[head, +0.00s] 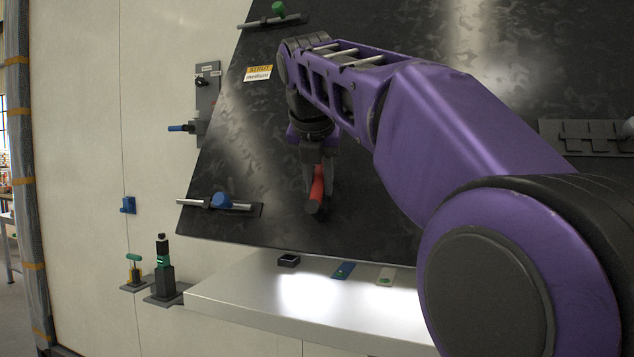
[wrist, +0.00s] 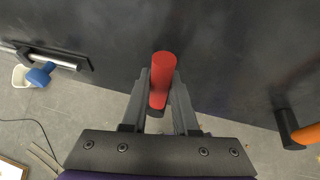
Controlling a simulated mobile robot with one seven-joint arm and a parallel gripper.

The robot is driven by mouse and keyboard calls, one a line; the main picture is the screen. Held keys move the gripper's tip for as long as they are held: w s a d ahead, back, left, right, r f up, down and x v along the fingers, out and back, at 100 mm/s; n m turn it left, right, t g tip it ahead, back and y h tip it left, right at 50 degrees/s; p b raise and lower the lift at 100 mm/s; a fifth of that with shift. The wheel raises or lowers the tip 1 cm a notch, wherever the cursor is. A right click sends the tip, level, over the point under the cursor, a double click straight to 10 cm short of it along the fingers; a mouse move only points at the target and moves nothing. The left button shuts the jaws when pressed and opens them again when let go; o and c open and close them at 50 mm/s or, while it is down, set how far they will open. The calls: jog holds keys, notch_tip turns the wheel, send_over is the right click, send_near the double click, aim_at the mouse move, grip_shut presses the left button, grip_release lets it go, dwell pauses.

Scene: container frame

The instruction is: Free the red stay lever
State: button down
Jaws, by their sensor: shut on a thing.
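The red stay lever (head: 317,187) is a short red cylinder near the lower part of the dark panel (head: 300,110). My gripper (head: 318,170) reaches down over the panel and is shut on the red lever. In the wrist view, the red lever (wrist: 162,78) stands between the two grey fingers of my gripper (wrist: 160,105), its red end extending past them. A dark piece shows at the lever's lower end in the wrist view. How the lever joins the panel is hidden by the fingers.
A blue-handled bolt (head: 222,201) sits at the panel's lower left, a green-knobbed one (head: 279,9) at the top. An orange handle (wrist: 305,134) shows at right in the wrist view. A pale shelf (head: 240,295) holding small items lies below the panel.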

jog(key=shift+a, duration=0.1)
jog(key=c, duration=0.7)
grip_release()
jog(key=v, duration=1.2)
